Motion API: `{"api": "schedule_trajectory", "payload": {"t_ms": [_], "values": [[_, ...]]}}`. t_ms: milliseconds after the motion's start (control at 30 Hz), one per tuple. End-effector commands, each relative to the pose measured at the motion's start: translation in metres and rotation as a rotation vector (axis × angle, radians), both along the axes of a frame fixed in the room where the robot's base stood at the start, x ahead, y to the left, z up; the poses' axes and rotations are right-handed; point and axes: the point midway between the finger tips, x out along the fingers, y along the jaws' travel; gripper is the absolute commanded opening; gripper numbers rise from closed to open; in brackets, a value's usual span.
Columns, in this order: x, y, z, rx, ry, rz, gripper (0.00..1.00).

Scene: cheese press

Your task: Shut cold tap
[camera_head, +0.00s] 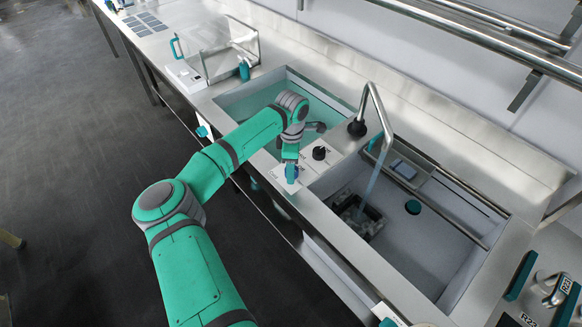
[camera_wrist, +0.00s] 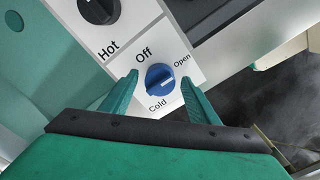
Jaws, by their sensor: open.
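My gripper (camera_wrist: 160,92) is open, with one green finger on each side of the blue knob. I cannot tell whether the fingers touch it. In the head view my gripper (camera_head: 291,174) points down over the panel and largely hides the knob. A thin stream of water (camera_head: 376,172) runs from the spout (camera_head: 374,100) into the right basin.
The black hot knob (camera_head: 319,153) stands close beside the cold knob on the panel; it also shows in the wrist view (camera_wrist: 98,10). The right basin (camera_head: 437,262) holds a dark object (camera_head: 358,214). A clear-sided box (camera_head: 217,50) stands farther back on the counter.

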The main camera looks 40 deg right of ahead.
Motion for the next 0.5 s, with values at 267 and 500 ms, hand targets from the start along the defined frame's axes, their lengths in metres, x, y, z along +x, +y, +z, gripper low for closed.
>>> {"api": "schedule_trajectory", "payload": {"t_ms": [267,500], "values": [[0.0003,0.0004,0.0004,0.000,0.000,0.001,0.14],[0.0014,0.0016,0.0007,-0.001,-0.001,0.021,0.14]]}}
